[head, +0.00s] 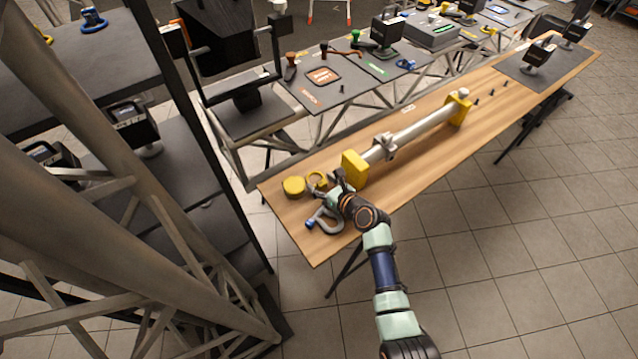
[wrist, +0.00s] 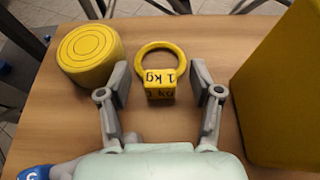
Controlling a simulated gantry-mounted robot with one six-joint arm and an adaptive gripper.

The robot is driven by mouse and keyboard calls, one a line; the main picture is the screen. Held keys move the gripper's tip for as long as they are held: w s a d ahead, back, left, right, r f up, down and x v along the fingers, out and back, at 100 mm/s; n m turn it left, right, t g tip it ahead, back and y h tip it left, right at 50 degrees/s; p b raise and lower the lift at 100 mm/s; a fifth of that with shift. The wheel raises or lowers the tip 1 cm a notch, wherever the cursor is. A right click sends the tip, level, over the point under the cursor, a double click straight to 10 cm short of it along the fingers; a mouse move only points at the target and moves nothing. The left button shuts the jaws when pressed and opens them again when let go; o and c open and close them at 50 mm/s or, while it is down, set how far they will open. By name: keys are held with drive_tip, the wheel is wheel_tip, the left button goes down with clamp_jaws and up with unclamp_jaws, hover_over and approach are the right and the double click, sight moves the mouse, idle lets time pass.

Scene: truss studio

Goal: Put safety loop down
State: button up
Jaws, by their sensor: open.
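A yellow ring with a small yellow block marked "1 kg", which looks like the safety loop, rests on the wooden table. It shows in the wrist view (wrist: 155,50) and near the table's left end in the head view (head: 317,177). My gripper (wrist: 161,88) is open, with one finger on each side of the block and visible gaps to both. The ring extends beyond the fingertips. In the head view my gripper (head: 326,183) is low over the table end, partly hiding the block.
A round yellow puck (wrist: 88,55) lies close outside the left finger. A tall yellow block (wrist: 284,90) stands to the right, holding a metal tube (head: 420,128). A grey hook clamp with a blue knob (head: 328,226) lies by the near edge. Table right of the tube is partly free.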

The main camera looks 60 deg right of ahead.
clamp_jaws()
drive_tip(key=shift+r, duration=0.1)
wheel_tip(320, 180, up, 20)
drive_tip(key=p, duration=0.9)
wheel_tip(320, 180, up, 29)
drive_tip(key=p, duration=2.9)
hover_over(322, 183)
drive_tip(key=shift+d+f, duration=0.1)
drive_tip(key=shift+f, duration=0.1)
